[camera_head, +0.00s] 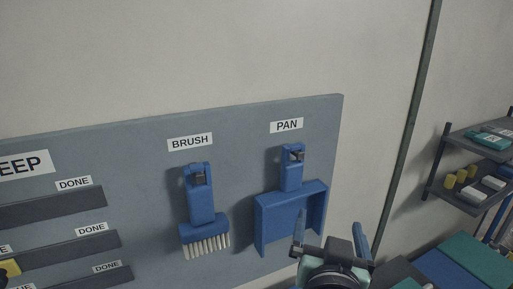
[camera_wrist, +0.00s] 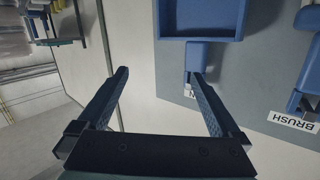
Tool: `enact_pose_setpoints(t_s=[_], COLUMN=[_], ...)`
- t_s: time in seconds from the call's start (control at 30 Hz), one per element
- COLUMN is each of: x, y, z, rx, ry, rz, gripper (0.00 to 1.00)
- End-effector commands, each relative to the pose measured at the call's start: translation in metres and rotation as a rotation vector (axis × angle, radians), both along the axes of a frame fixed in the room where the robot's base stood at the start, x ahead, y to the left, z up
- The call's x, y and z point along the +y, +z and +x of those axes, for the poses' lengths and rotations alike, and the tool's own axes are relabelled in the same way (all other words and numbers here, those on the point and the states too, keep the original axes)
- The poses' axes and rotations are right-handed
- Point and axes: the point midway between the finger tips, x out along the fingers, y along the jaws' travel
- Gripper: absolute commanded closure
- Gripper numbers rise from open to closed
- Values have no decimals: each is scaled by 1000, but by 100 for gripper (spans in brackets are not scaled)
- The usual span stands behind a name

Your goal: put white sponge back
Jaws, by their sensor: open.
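Pale white blocks (camera_head: 493,183) lie on the lower shelf at the far right in the head view. They are small there, and I cannot tell whether one is the white sponge. My gripper (camera_head: 330,235) is at the bottom, right of centre, in front of the lower right part of the board. Its two fingers are spread with nothing between them. In the wrist view my gripper (camera_wrist: 159,78) is also open and empty, with the blue pan (camera_wrist: 197,20) beyond its fingertips.
A grey wall board (camera_head: 240,135) carries a blue brush (camera_head: 202,205) and a blue pan (camera_head: 292,200) on hooks. Dark strips with DONE labels (camera_head: 74,183) are at left. A shelf rack (camera_head: 470,150) at right holds yellow blocks (camera_head: 455,177) and a teal item (camera_head: 490,138).

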Motion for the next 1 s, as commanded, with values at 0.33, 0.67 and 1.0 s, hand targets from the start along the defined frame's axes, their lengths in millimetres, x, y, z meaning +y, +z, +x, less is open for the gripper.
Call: enact_pose_setpoints(t_s=[0.33,0.67,1.0], x=[105,132,132], y=[264,325,313], z=[-67,-121,-119], rx=[-720,-946,-941], ry=[177,207,208], rz=[-217,-265,-263], gripper=[0,0,0])
